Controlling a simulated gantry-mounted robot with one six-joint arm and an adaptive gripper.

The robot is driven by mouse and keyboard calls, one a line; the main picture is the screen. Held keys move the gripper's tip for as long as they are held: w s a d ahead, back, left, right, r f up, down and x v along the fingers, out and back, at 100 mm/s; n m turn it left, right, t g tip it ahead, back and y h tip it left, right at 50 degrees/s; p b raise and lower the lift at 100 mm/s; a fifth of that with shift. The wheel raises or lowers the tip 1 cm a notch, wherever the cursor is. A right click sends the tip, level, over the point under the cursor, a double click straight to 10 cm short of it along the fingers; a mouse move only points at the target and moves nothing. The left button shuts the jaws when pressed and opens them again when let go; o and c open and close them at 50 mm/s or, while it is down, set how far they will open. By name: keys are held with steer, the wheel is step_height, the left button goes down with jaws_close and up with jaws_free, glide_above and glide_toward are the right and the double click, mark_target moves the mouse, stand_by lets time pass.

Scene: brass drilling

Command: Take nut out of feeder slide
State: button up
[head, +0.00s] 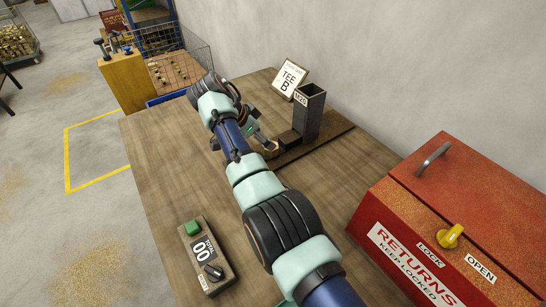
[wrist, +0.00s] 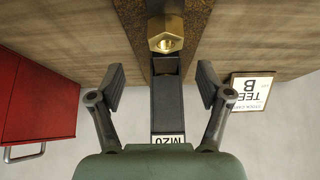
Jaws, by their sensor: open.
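The feeder (head: 309,112) is a dark upright chute marked M20, standing on a brown board at the back of the bench; it also shows in the wrist view (wrist: 166,100). A brass hex nut (wrist: 166,34) with a round hole sits at the end of the feeder's low slide. In the head view the nut (head: 271,151) is small and partly hidden beside my arm. My gripper (wrist: 162,70) is open and empty. Its two fingers are on either side of the feeder in the wrist picture, apart from the nut.
A TEE B card (head: 291,77) stands beside the feeder. A red returns box (head: 440,220) with a yellow knob is at the right. A counter box (head: 205,255) reading 00 lies at the front of the wooden bench (head: 165,185). A wire basket (head: 175,70) stands behind.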

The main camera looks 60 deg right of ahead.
steer(key=b+x, duration=0.1)
steer(key=x, duration=0.1)
steer(key=shift+d+f, duration=0.15)
steer(key=shift+f, duration=0.1)
steer(key=b+x, duration=0.2)
steer(key=x, duration=0.1)
steer(key=b+x, duration=0.1)
steer(key=shift+w+d+f, duration=0.1)
steer(key=shift+w+f, duration=0.2)
steer(key=shift+f, duration=0.1)
steer(key=shift+s+d+f, duration=0.1)
steer(key=shift+d+f, duration=0.1)
steer(key=shift+c, duration=0.3)
steer(key=shift+r, duration=0.1)
jaws_close()
step_height(320, 180, up, 20)
steer(key=p, duration=0.8)
steer(key=shift+p, duration=0.35)
